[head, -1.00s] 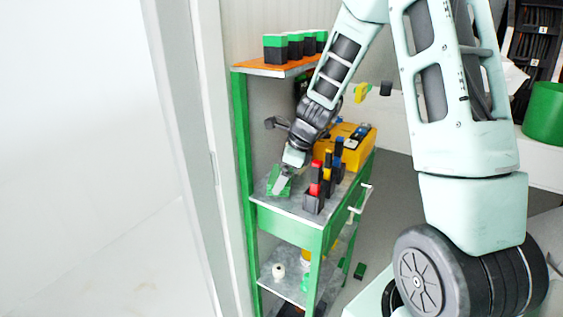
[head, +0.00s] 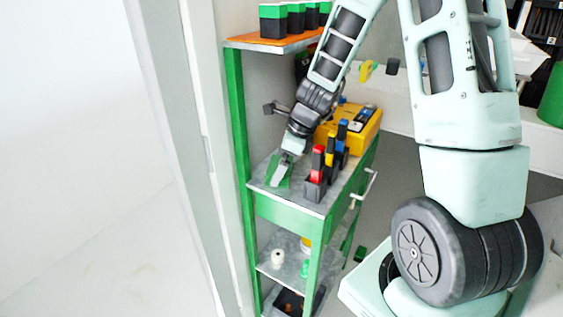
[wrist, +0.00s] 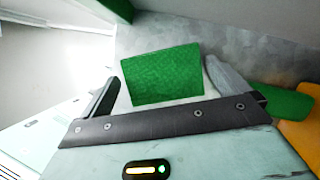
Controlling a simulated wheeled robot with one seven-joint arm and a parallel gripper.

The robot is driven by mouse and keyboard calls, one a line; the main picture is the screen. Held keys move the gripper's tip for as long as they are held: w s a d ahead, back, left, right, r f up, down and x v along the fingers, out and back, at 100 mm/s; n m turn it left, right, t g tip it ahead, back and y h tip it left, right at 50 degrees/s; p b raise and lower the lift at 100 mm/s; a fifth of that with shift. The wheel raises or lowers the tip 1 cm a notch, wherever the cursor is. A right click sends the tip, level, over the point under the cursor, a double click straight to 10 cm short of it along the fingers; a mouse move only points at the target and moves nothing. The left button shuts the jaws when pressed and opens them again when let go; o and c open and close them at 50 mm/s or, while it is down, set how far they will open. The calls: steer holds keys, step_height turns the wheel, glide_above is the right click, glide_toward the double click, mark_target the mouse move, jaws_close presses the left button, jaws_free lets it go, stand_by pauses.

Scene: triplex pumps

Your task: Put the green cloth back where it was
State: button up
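The green cloth (head: 273,169) lies on the grey top of the green shelf unit, near its left end. In the wrist view the cloth (wrist: 162,75) shows as a flat green rectangle between my two fingers. My gripper (head: 285,172) points down at the cloth and partly covers it in the head view. In the wrist view my gripper (wrist: 162,80) has its fingers spread apart, with narrow gaps beside the lower part of the cloth. Whether the fingertips touch its edges is hard to tell.
Upright black holders with red, yellow and blue tops (head: 318,172) stand close right of my gripper. A yellow case (head: 350,130) lies behind them. An orange upper shelf (head: 270,43) carries green-topped black containers (head: 273,20). A green post (head: 236,120) stands at left.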

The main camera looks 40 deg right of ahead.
steer(key=shift+d+r, duration=0.1)
steer(key=shift+r, duration=0.45)
steer(key=p+v, duration=0.2)
steer(key=v, duration=0.9)
steer(key=shift+r, duration=0.15)
steer(key=shift+s, duration=0.1)
